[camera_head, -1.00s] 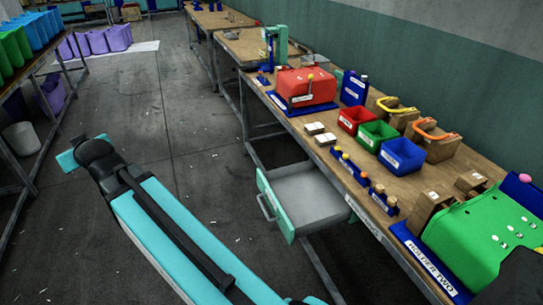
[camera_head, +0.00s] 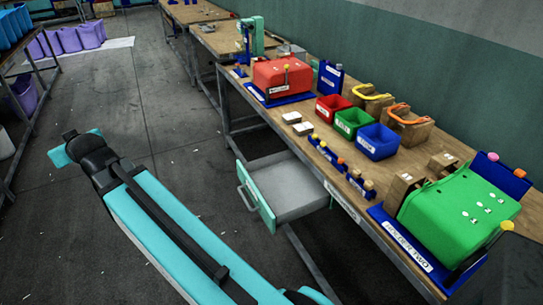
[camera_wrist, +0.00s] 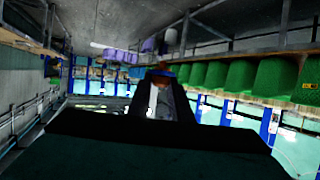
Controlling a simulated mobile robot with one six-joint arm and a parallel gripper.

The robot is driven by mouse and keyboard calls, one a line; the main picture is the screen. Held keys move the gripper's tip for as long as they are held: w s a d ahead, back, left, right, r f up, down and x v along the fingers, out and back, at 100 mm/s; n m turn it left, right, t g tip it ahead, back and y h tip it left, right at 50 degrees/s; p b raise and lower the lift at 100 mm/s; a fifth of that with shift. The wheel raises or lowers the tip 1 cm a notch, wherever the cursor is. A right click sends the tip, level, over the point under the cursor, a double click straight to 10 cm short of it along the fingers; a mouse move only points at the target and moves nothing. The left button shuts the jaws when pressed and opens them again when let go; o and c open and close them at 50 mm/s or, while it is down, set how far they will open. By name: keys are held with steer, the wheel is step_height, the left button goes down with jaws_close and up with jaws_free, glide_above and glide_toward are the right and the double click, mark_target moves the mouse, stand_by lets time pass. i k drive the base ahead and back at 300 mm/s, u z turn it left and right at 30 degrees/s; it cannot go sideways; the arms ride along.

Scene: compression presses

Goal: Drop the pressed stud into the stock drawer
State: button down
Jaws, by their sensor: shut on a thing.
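The stock drawer (camera_head: 313,205) hangs open from the front of the workbench in the head view, with a teal front and a grey, empty-looking inside. My gripper (camera_wrist: 161,82) shows in the wrist view, its two dark fingers closed on a small orange-brown piece, the stud (camera_wrist: 160,76), with a bit of blue by it. Most of the stud is hidden or too dark to make out. In the head view my arm reaches away to the left of the drawer, and the gripper and stud cannot be made out there.
The bench carries a red press (camera_head: 282,75), a green press (camera_head: 455,215), red (camera_head: 331,108), green (camera_head: 353,123) and blue (camera_head: 377,142) bins, and small pegs along its front edge. Open floor (camera_head: 180,100) lies left of the bench. Green bins (camera_wrist: 240,77) show in the wrist view.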

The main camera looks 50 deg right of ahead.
mark_target(292, 183)
steer(key=z, duration=0.15)
steer(key=k, duration=0.6)
steer(key=z, duration=0.6)
steer(key=k, duration=0.65)
steer(key=u, duration=0.25)
steer(key=i, duration=0.75)
steer(key=u, duration=0.7)
steer(key=i, duration=1.55)
steer(key=z, duration=0.1)
